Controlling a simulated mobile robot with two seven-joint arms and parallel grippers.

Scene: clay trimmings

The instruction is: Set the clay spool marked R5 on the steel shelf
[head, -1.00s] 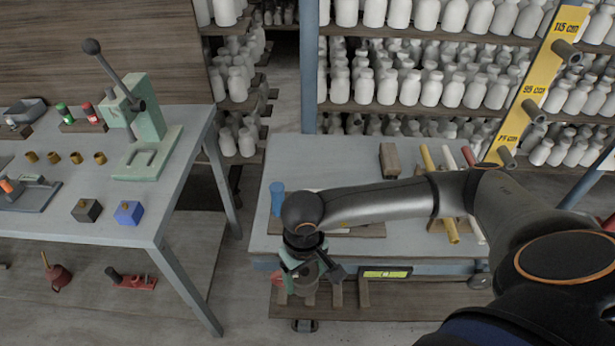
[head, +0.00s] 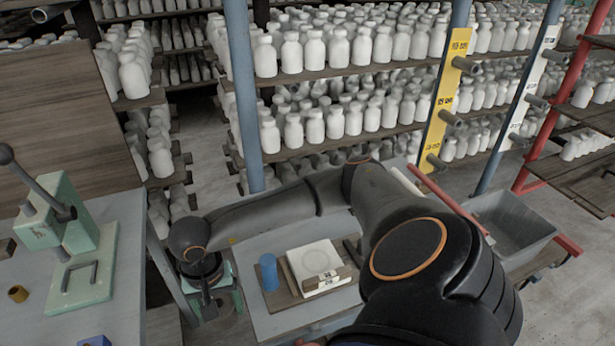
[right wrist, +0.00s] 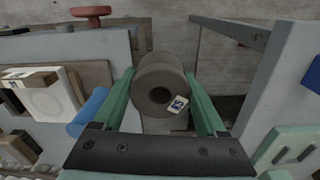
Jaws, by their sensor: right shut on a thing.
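My right gripper (head: 213,303) hangs in the gap between the left bench and the cart, with its green fingers partly hidden by the wrist. In the right wrist view its two green fingers (right wrist: 160,90) are shut on a grey-brown clay spool (right wrist: 158,78) with a round flanged end. A small pale tag (right wrist: 179,104) is on the spool; its mark is too small to read. Tall racks (head: 243,95) with blue-grey posts and boards full of white bottles stand behind. I cannot tell which shelf is the steel one. My left gripper is not in view.
The cart (head: 250,240) carries a blue cylinder (head: 269,272) and a white square block (head: 313,262). A green press (head: 75,245) stands on the left bench (head: 125,290). A grey tub (head: 510,225) and a red-framed rack (head: 560,110) are at the right.

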